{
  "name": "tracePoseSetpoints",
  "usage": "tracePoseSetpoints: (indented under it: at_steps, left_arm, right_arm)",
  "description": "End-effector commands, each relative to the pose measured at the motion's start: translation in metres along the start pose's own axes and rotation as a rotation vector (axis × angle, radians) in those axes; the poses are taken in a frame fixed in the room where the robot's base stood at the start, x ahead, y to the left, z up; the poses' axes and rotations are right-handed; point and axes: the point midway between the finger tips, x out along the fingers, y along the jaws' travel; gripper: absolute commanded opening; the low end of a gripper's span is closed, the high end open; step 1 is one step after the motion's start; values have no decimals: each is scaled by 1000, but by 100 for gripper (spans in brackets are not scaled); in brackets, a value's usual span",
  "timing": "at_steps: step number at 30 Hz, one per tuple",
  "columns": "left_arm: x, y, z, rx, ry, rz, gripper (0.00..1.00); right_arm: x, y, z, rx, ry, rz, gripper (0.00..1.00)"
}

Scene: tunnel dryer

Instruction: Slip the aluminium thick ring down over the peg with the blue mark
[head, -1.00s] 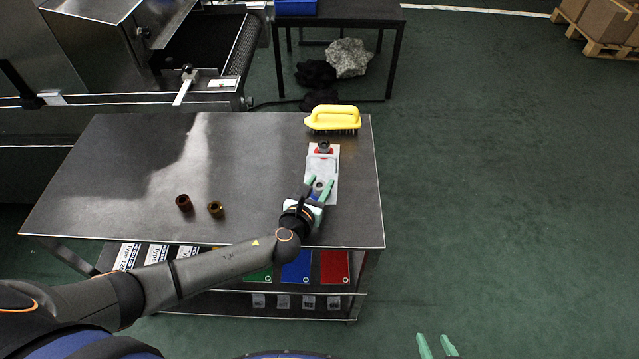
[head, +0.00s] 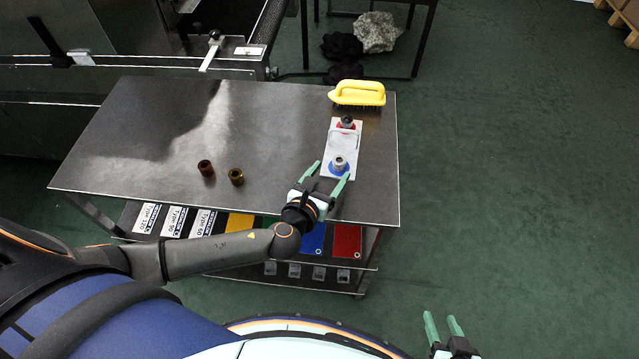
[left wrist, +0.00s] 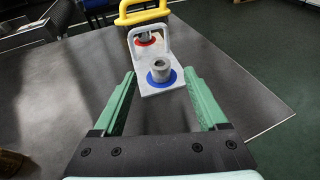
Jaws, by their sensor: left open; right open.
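The aluminium thick ring (head: 339,161) is a short light-grey cylinder standing upright at the blue mark (head: 331,170), on the near end of a white plate (head: 343,143). It appears to be around the blue-marked peg, low down at the blue disc; the peg itself is mostly hidden. In the left wrist view the ring (left wrist: 161,68) stands on the blue disc (left wrist: 161,83). My left gripper (head: 326,178) is open and empty, just in front of the ring and apart from it. My right gripper (head: 443,325) is open and empty, off the table at lower right.
A second peg with a red mark (head: 347,123) stands at the plate's far end, beyond a white handle-like arch (left wrist: 150,40). A yellow-handled brush (head: 358,93) lies behind the plate. Two brown rings (head: 205,168) (head: 236,177) stand to the left. The table's right edge is near.

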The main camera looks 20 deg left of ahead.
Motion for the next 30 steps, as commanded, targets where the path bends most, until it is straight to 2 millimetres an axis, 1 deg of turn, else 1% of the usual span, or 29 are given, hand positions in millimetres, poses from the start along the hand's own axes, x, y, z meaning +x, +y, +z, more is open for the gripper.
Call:
tracePoseSetpoints:
  at_steps: [1,3,6,10,15,30]
  left_arm:
    - [-12,0,0,0,2,-2,75]
    - [-25,0,-1,0,3,-1,75]
    - [-40,0,0,1,1,-1,75]
    - [-52,0,0,0,1,-1,75]
    - [-58,0,0,1,-1,1,75]
    - [-57,0,0,0,-1,0,75]
  right_arm:
    - [-2,0,-2,0,0,0,50]
    - [-2,0,-2,0,0,0,50]
    - [-2,0,-3,0,0,0,50]
    - [-3,0,-3,0,0,0,50]
    - [-3,0,-3,0,0,0,50]
    - [-3,0,-3,0,0,0,50]
